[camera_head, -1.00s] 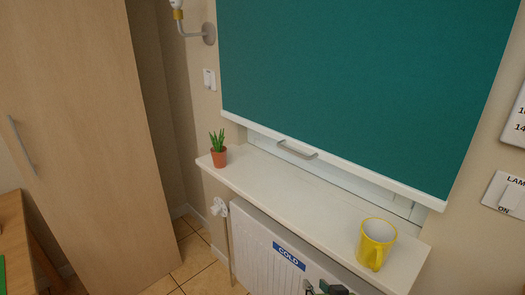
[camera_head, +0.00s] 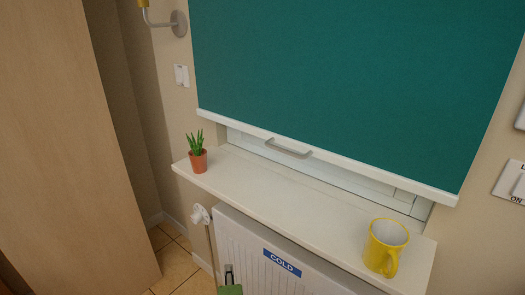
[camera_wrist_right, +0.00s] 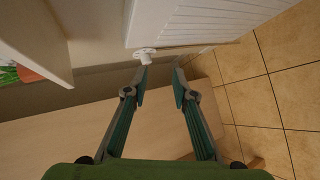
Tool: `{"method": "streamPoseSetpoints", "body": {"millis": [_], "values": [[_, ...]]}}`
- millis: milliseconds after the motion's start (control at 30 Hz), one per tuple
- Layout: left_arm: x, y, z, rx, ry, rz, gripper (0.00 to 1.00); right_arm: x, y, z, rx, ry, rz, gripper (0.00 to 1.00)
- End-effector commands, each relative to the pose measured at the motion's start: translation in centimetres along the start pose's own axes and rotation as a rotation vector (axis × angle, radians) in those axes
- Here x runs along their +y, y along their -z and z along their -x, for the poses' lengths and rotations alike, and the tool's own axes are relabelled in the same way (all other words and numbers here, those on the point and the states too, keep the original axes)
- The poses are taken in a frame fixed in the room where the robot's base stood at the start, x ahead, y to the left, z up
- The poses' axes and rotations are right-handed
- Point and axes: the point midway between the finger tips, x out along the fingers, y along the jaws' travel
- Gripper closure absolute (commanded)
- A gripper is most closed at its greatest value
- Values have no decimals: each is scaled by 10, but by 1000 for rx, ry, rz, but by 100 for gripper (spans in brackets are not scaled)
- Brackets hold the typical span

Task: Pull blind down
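The dark green blind (camera_head: 350,70) covers most of the window in the head view. Its white bottom bar (camera_head: 370,170) hangs a little above the sill, with a strip of window showing below. A grey handle (camera_head: 289,149) sits on the bar. My right gripper (camera_head: 229,270) is low in the head view, in front of the radiator, below and left of the handle and apart from it. In the right wrist view my right gripper (camera_wrist_right: 161,78) has its fingers spread with nothing between them. My left gripper is not in view.
The white sill (camera_head: 290,200) carries a potted plant (camera_head: 198,158) at left and a yellow mug (camera_head: 385,247) at right. Below is a radiator (camera_head: 300,275) marked COLD with a white valve (camera_head: 200,214). A wooden cabinet (camera_head: 60,140) stands at left.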

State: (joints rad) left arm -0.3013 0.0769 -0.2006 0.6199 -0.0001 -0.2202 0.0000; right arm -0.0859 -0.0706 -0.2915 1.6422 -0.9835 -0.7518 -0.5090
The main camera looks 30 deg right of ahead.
Motion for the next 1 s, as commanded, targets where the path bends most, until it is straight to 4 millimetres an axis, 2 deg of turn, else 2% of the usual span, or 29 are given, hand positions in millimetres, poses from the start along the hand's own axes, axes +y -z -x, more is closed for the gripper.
{"method": "streamPoseSetpoints", "body": {"millis": [33,267,467,567,700,833,900,1000], "values": [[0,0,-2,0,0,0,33,18,0,2,-8,-32,0,75],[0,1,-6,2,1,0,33,81,-6,17,-61,-155,34,75],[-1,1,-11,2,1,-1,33,152,-21,43,-143,-293,58,75],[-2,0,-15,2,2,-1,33,194,-36,66,-207,-377,63,75],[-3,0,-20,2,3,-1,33,252,-66,110,-325,-498,56,75],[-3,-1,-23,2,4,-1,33,284,-91,143,-414,-565,42,75],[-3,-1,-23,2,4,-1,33,292,-98,153,-440,-582,38,75],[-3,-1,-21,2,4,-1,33,299,-104,156,-456,-592,36,75]]}}
